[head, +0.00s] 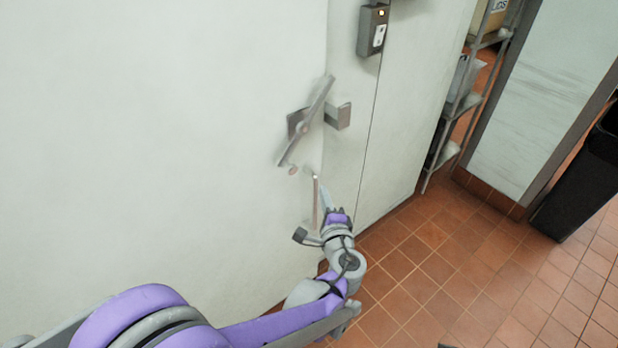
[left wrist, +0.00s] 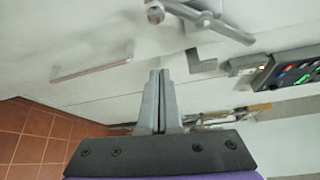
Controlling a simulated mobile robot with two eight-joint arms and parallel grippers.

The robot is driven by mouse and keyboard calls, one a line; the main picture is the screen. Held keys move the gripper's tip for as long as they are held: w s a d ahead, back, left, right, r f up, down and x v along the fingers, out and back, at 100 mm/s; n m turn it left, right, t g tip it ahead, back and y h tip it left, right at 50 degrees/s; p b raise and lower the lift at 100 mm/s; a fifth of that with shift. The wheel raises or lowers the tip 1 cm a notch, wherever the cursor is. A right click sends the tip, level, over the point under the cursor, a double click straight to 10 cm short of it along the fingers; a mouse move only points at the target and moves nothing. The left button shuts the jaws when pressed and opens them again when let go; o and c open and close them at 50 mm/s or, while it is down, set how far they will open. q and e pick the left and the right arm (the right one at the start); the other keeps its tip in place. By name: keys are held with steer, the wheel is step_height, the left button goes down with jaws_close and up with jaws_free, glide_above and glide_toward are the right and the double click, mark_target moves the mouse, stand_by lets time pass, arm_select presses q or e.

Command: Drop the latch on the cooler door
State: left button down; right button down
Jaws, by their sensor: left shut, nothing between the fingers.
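The cooler door (head: 200,130) is a large pale panel filling the left of the head view and looks closed. Its latch (head: 318,100) is a grey bar on a pivot plate, tilted with its upper end up and right, above the keeper (head: 338,117) on the frame. The latch (left wrist: 215,20) and keeper (left wrist: 202,62) also show in the left wrist view. A slim upright pull handle (head: 315,200) sits below the latch. My left gripper (head: 324,192) is shut and empty, below the latch and close to the handle, apart from the bar. My right gripper is out of view.
A control box (head: 373,30) with a lit display is on the frame, up and right of the latch. A wire shelf (head: 455,105) and a black bin (head: 585,180) stand at the right. The tiled floor (head: 430,260) between is clear.

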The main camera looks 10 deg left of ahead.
arm_select(q)
steer(key=w+a, duration=0.6)
steer(key=shift+w+a+f+p, duration=0.15)
steer(key=shift+w+a+p, duration=0.1)
steer(key=shift+a+p, duration=0.15)
steer(key=shift+s, duration=0.1)
stand_by(0.3)
steer(key=shift+s+a+r+m, duration=0.15)
steer(key=shift+r+m, duration=0.05)
steer(key=shift+m, duration=0.1)
